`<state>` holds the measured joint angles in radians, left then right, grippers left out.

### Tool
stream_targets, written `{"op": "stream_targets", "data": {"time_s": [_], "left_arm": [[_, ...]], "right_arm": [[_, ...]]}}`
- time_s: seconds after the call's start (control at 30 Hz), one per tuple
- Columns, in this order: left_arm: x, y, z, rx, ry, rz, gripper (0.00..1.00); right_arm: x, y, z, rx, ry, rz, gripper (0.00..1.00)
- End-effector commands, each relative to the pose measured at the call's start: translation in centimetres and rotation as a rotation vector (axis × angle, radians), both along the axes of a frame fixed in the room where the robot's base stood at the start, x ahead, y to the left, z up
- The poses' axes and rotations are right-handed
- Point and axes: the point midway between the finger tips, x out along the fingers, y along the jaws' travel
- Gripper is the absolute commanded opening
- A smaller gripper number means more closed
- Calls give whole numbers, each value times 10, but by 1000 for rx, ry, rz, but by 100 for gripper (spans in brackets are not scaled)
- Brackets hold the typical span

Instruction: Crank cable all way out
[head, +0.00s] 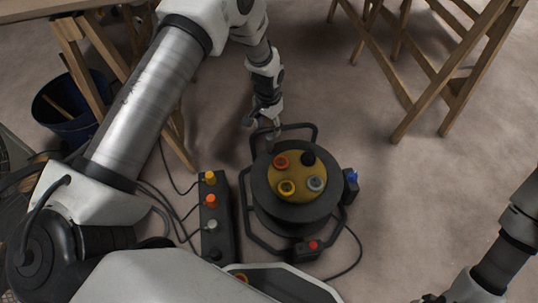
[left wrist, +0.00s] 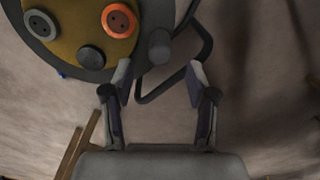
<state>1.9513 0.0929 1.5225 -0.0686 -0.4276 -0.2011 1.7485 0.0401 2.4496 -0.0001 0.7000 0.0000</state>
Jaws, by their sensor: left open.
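The cable reel (head: 297,213) is a black drum in a tubular frame, standing on the floor. Its yellow face (head: 299,186) carries orange, yellow, grey and black round sockets; part of it shows in the left wrist view (left wrist: 78,38). A grey knob (left wrist: 159,44), apparently the crank handle, sticks up at the drum's edge. My left gripper (head: 262,126) is at the reel's far edge. In the left wrist view the left gripper (left wrist: 158,76) is open and empty, with the knob just beyond its fingertips, roughly centred between them. My right gripper (head: 434,298) is partly cut off at the bottom edge.
A black box (head: 217,243) with yellow, orange and grey knobs stands left of the reel, cables beside it. A blue plug (head: 351,177) and a red-buttoned box (head: 308,252) are on the reel's side. Wooden trestles (head: 425,95) and a dark bucket (head: 68,118) stand around.

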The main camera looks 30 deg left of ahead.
Motion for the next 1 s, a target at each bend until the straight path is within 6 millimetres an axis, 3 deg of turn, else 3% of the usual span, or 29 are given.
{"op": "stream_targets", "data": {"time_s": [0.03,0.17,0.5,0.8,0.83,0.97,1.0], "left_arm": [[5,1,-6,1,-1,-2,58],[7,2,-14,2,3,-4,58],[6,1,-74,1,2,-5,58],[6,1,-78,1,2,-5,58],[6,1,-78,1,2,-4,51],[6,1,-78,1,2,-4,5],[6,1,-78,1,2,-4,0]], "right_arm": [[0,0,-10,0,-1,0,40],[1,0,-14,0,-2,0,40],[0,0,-39,0,-1,0,40],[0,0,-39,0,-1,0,40],[0,0,-39,0,-1,0,40],[0,0,-40,0,-1,0,40],[0,0,-40,0,-1,0,40]]}}
